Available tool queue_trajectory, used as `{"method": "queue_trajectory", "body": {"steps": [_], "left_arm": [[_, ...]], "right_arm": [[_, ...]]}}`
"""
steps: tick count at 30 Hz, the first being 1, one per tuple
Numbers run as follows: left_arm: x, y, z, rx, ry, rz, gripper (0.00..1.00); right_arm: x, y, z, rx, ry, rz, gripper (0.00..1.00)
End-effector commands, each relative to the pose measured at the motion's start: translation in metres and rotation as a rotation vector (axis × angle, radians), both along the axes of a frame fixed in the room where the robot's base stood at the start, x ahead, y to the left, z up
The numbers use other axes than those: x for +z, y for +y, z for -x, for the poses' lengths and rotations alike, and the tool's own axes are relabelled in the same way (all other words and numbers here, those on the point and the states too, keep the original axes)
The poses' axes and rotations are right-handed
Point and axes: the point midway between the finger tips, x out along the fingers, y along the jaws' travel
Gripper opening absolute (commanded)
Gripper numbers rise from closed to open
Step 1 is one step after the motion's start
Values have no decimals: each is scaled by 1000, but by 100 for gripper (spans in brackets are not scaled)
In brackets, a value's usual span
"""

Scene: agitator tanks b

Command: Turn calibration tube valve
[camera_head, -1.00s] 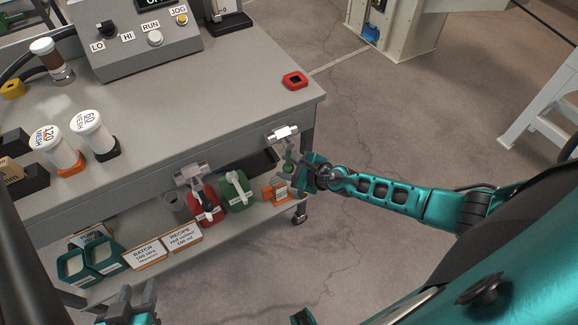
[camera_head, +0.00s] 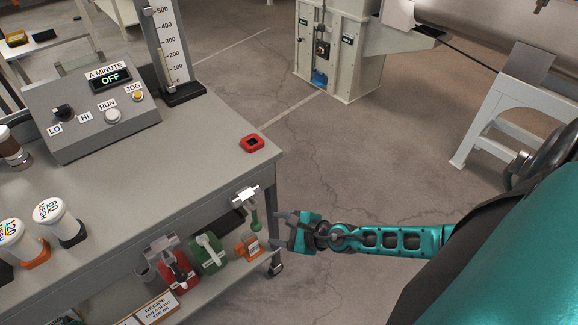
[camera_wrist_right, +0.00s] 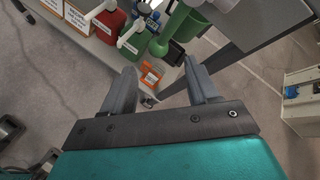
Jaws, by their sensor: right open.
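The calibration tube (camera_head: 166,45), a clear upright column with a numbered scale, stands on a dark base at the bench's back right in the head view. I cannot pick out its valve for certain. A silver fitting (camera_head: 245,196) with a green part hanging below it sits on the bench's right front edge. A second silver fitting (camera_head: 160,246) is further left on that edge. My right gripper (camera_head: 282,230) is open and empty, just right of the nearer green part and apart from it. Its two fingers (camera_wrist_right: 160,75) show in the right wrist view. My left gripper is out of view.
The control box (camera_head: 90,105), reading OFF, stands on the bench. A red square piece (camera_head: 252,143) lies at the bench corner. Red (camera_head: 178,272) and green (camera_head: 208,254) containers and an orange box (camera_head: 248,247) stand on the lower shelf.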

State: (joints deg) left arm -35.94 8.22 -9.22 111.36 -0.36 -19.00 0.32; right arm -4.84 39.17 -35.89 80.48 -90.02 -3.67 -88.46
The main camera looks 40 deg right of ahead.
Motion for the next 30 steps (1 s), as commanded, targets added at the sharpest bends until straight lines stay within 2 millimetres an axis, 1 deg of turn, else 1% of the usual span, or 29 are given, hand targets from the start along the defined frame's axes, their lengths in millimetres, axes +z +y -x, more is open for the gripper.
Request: {"method": "queue_trajectory", "body": {"steps": [1,3,8,26,28,30], "left_arm": [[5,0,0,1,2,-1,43],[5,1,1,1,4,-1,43],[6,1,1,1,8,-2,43],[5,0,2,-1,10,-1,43],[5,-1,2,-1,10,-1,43],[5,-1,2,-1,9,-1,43]], "right_arm": [[7,-3,9,1,2,2,59],[11,-6,16,1,2,0,59],[18,-10,26,0,0,-1,59],[18,-10,27,-2,0,-5,59],[19,-6,28,-27,9,-43,59],[21,3,30,-97,37,-153,59]]}}
